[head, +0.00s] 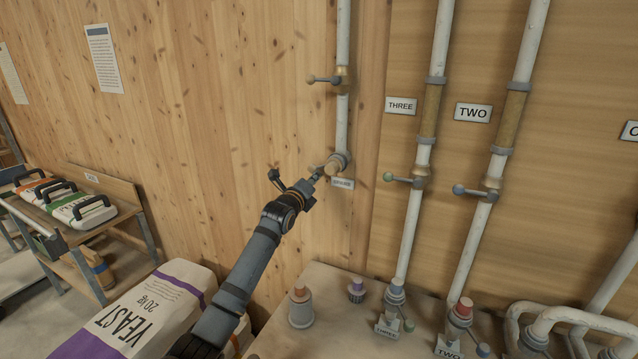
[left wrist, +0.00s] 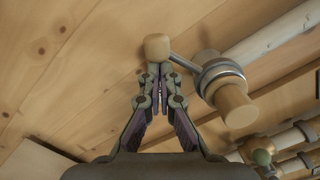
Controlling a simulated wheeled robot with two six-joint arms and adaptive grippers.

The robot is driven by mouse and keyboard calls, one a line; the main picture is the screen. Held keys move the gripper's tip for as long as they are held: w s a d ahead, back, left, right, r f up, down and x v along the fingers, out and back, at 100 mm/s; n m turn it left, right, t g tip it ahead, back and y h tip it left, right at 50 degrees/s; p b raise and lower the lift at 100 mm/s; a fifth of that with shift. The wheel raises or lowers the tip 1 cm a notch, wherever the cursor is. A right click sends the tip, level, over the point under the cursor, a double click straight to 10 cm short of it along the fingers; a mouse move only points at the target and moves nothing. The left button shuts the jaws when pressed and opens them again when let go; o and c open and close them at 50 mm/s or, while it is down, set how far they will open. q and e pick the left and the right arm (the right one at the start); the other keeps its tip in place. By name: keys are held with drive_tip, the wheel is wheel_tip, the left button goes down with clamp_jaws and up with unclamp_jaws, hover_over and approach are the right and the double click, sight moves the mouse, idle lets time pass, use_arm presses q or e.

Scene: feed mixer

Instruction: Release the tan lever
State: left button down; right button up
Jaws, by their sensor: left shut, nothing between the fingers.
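The tan lever's knob (head: 317,168) is at the lower end of the left pipe, on a short rod from its valve (head: 340,162). In the left wrist view the tan knob (left wrist: 157,47) sits just beyond my fingertips, with its thin rod running to the valve (left wrist: 222,88). My left gripper (head: 312,179) is shut and empty, its tips (left wrist: 157,70) together right by the knob. I cannot tell whether they touch it. My right gripper is out of view.
Another lever with an orange-tan knob (head: 311,80) is higher on the same pipe. A green-knobbed lever (head: 389,177) and a blue-knobbed lever (head: 459,190) are on the pipes to the right. A bench (head: 330,310) with capped fittings and a YEAST sack (head: 150,310) lie below.

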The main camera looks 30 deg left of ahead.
use_arm(q)
drive_tip(key=shift+a+r+m, duration=0.4)
drive_tip(key=shift+r+m, duration=0.25)
drive_tip(key=shift+m, duration=0.15)
wheel_tip(320, 180, up, 6)
drive_tip(key=p, duration=0.3)
drive_tip(key=shift+r, duration=0.45)
wheel_tip(320, 180, down, 6)
drive_tip(key=s+b, duration=0.1)
drive_tip(key=b, duration=0.1)
drive_tip(key=s+b, duration=0.4)
drive_tip(key=s, duration=0.5)
drive_tip(key=shift+s+d+r, duration=0.3)
drive_tip(key=shift+s+r, duration=0.05)
drive_tip(key=shift+s, duration=0.05)
